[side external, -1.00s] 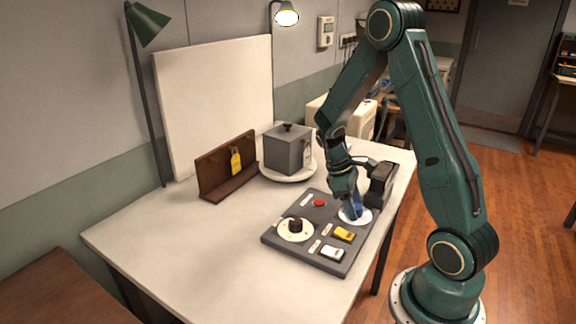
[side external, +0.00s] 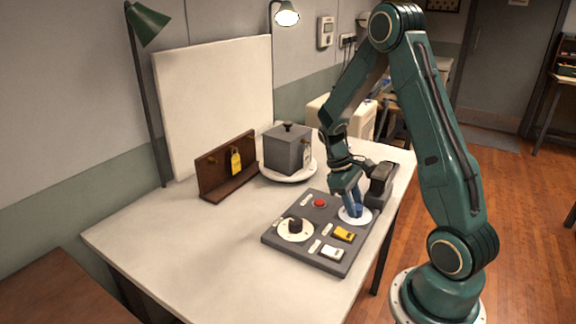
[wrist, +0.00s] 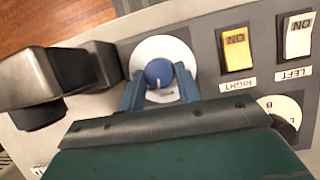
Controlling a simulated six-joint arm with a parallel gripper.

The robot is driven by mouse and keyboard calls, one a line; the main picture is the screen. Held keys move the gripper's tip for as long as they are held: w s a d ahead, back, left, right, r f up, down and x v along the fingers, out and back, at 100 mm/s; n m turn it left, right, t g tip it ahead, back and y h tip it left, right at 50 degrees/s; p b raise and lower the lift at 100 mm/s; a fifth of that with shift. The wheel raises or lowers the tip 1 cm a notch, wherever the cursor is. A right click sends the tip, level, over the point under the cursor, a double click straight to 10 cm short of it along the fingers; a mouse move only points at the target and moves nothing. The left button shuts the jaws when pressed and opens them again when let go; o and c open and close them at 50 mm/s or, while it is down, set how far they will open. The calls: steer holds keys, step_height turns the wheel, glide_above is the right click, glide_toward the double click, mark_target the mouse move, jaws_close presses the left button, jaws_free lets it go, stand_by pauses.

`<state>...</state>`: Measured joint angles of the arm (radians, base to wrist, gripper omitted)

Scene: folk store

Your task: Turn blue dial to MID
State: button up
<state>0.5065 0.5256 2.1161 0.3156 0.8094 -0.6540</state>
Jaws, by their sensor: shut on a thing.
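The blue dial (wrist: 158,72) is a round knob with a white pointer line, on a white disc (wrist: 148,48) set in a grey panel (side external: 284,252). In the wrist view the line points down toward my gripper's palm. My gripper (wrist: 159,86) has one blue finger on each side of the knob and is shut on it. The side view shows my gripper (side external: 354,203) over the disc, fingers reaching down. A small mark shows on the disc near the palm, too small to read. Other markings are hidden or unreadable.
The panel also has a yellow switch (side external: 344,234), a white switch (side external: 332,253), a red button (side external: 320,203) and a black dial (side external: 295,226). A grey box (side external: 287,152) and a brown rack (side external: 226,168) stand behind. The table's left part is clear.

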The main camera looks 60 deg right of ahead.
steer(key=m, duration=0.2)
steer(key=m+y, duration=0.2)
steer(key=m, duration=0.1)
steer(key=shift+d+m, duration=0.25)
steer(key=shift+m, duration=0.05)
stand_by(0.4)
steer(key=o, duration=1)
steer(key=shift+r, duration=0.1)
steer(key=v, duration=1.3)
steer(key=shift+s+d+r, duration=0.15)
steer(key=shift+d+r, duration=0.05)
steer(key=shift+r, duration=0.2)
steer(key=shift+t, duration=0.3)
